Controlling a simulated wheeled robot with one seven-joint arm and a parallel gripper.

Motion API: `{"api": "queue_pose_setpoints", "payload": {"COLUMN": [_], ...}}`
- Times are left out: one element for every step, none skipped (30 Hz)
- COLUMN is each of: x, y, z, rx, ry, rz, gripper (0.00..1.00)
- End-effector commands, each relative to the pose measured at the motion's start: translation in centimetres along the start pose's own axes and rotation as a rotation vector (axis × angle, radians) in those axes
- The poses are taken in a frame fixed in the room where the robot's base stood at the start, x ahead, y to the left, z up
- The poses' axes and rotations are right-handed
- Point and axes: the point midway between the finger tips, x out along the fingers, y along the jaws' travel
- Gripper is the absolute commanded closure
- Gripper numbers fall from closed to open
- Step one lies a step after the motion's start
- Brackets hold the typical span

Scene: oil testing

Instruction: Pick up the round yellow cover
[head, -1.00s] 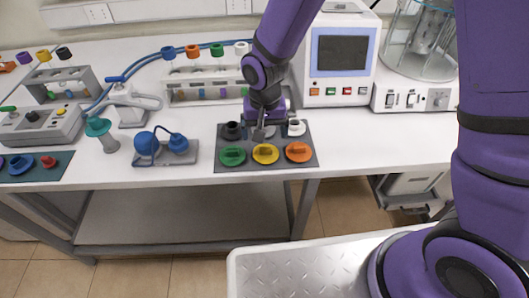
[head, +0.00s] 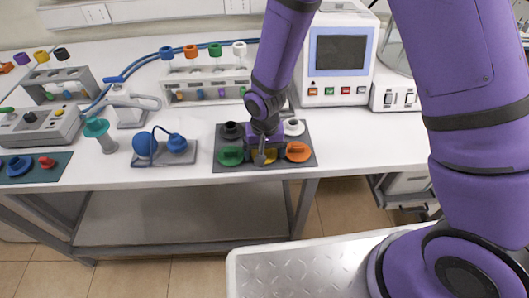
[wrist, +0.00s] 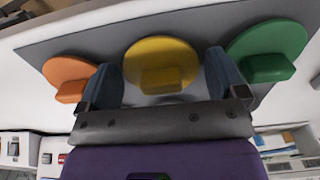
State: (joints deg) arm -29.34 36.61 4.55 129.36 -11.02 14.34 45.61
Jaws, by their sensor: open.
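The round yellow cover (head: 262,157) lies on the dark mat (head: 225,165) in the front row, between the green cover (head: 230,156) and the orange cover (head: 298,151). My gripper (head: 263,158) is over it and hides much of it in the head view. In the wrist view the yellow cover (wrist: 160,62), a disc with a raised block handle, shows between the two fingers of my open gripper (wrist: 160,85). The orange cover (wrist: 68,78) is on the left there and the green cover (wrist: 265,52) on the right. I cannot tell whether the fingers touch the handle.
A black cover (head: 231,131) and a white cover (head: 293,127) sit in the mat's back row. A rack with coloured caps (head: 205,85) and a machine with a screen (head: 340,60) stand behind. A blue-knobbed device (head: 160,150) is to the left. The table's front edge is close to the mat.

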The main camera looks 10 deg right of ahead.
Motion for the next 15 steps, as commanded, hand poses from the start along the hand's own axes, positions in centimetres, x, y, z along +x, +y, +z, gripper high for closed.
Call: {"api": "queue_pose_setpoints", "payload": {"x": [-0.02,-0.02,-0.02,-0.02,-0.03,-0.03,-0.03,-0.03,-0.03,-0.03,-0.03,-0.04,-0.04,-0.04,-0.04], "y": [0.0,0.0,0.0,0.0,0.0,0.0,0.0,0.0,0.0,0.0,0.0,0.0,0.0,0.0,0.0], "z": [-0.01,-0.01,0.0,0.0,0.0,0.0,0.0,0.0,0.0,0.0,0.0,0.0,0.0,0.0,0.0], "rx": [0.0,0.0,0.0,0.0,0.0,0.0,0.0,0.0,0.0,0.0,0.0,0.0,0.0,0.0,0.0], "ry": [0.0,0.0,0.0,0.0,0.0,0.0,0.0,0.0,0.0,0.0,0.0,0.0,0.0,0.0,0.0], "rz": [0.0,0.0,0.0,0.0,0.0,0.0,0.0,0.0,0.0,0.0,0.0,0.0,0.0,0.0,0.0], "gripper": [0.09,0.09,0.12,0.19,0.25,0.35,0.42,0.43,0.43,0.43,0.43,0.44,0.44,0.44,0.44]}}
